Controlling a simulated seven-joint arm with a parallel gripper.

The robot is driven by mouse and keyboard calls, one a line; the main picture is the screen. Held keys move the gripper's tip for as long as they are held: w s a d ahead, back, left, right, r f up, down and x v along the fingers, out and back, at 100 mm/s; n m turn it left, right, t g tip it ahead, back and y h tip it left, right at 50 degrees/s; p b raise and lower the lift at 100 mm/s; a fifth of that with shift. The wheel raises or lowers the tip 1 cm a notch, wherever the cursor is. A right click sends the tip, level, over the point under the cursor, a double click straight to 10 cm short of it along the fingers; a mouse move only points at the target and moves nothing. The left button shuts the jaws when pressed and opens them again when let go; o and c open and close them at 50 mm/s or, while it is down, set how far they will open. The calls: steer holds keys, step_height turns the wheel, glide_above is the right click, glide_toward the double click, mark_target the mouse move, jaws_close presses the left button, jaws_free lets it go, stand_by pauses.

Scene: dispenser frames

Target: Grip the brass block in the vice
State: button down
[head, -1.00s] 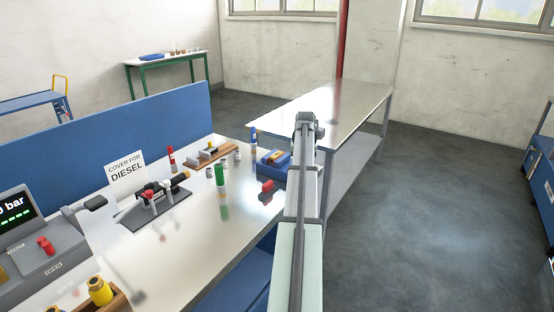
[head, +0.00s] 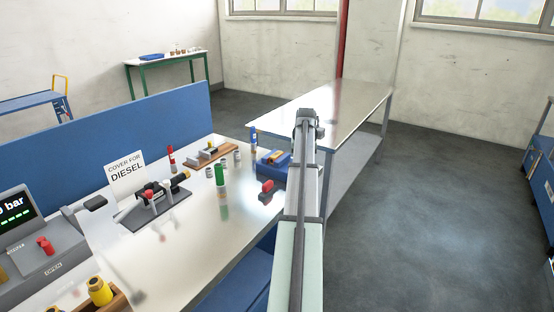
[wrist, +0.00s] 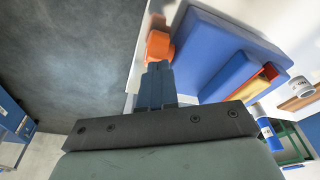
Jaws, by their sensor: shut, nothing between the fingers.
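The blue vice (head: 266,167) stands on the near bench by its right edge, partly behind my arm. In the wrist view the vice (wrist: 205,50) is large, at upper right, with an orange knob (wrist: 160,46) at its left side. A yellow-brass block (wrist: 254,84) sits between its jaws; it also shows small in the head view (head: 276,154). My gripper (wrist: 156,68) is shut and empty. Its fingertips appear just below the orange knob, left of the block; I cannot tell whether they touch the vice. In the head view my fingers are hidden.
A blue-and-white cylinder (head: 253,139), a red-topped object (head: 267,187), a green cylinder (head: 220,175) and a wooden rack (head: 215,156) stand near the vice. A bare steel table (head: 345,100) is behind. Open floor (head: 440,200) lies to the right.

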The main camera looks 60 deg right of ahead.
steer(key=shift+r, duration=0.3)
steer(key=shift+d, duration=0.15)
steer(key=shift+d, duration=0.65)
steer(key=shift+r, duration=0.1)
steer(key=shift+w+d+v, duration=0.1)
steer(key=shift+d+v, duration=0.1)
steer(key=shift+v, duration=1)
steer(key=shift+w+d+v, duration=0.15)
steer(key=shift+d+v, duration=0.05)
steer(key=shift+v, duration=0.95)
steer(key=shift+r, duration=0.1)
